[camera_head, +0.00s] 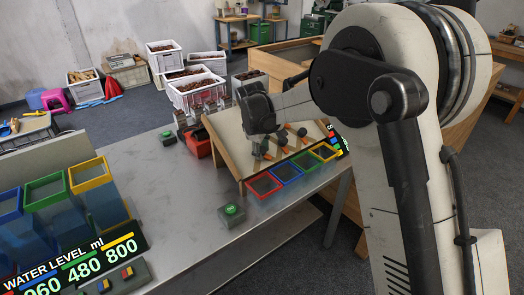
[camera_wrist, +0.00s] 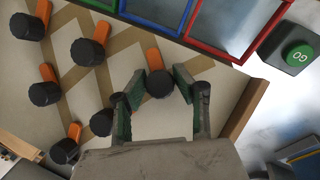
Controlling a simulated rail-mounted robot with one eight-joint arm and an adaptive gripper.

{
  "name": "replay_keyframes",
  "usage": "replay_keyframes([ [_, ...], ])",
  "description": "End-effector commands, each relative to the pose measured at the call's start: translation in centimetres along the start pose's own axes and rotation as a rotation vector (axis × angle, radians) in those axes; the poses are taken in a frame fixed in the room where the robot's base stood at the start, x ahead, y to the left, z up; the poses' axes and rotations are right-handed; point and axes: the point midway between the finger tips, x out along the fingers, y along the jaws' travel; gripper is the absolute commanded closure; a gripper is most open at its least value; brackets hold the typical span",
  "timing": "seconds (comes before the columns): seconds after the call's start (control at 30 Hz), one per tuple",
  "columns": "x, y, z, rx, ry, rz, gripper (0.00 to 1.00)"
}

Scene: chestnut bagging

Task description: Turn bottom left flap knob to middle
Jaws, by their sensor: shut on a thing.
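The sloped board (camera_head: 230,135) carries several black knobs with orange flaps. In the wrist view the board appears turned round, with its bottom edge at the top. The bottom left flap knob (camera_wrist: 160,87) sits between the fingertips of my gripper (camera_wrist: 160,78), which is shut on it. Its orange flap (camera_wrist: 155,59) points almost straight toward the coloured bins, leaning slightly left in the wrist view. In the head view my gripper (camera_head: 261,150) is over the board's left part and hides this knob.
Other knobs (camera_wrist: 88,51) stand close by on the board. Red (camera_head: 249,192), blue (camera_head: 284,175), green and yellow bins line its lower edge. A green GO button (camera_head: 232,210) stands on the metal table (camera_head: 180,215). Water bins with a level display stand at the left.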

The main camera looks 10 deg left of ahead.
Motion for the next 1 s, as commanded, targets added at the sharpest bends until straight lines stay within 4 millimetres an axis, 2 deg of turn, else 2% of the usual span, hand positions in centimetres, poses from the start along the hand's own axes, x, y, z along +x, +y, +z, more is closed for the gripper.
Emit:
replay_keyframes([
  [0.37,0.04,0.04,0.03,0.078,-0.002,-0.039,0.99],
  [1.0,0.02,0.09,0.0,0.498,-0.013,-0.247,0.99],
])
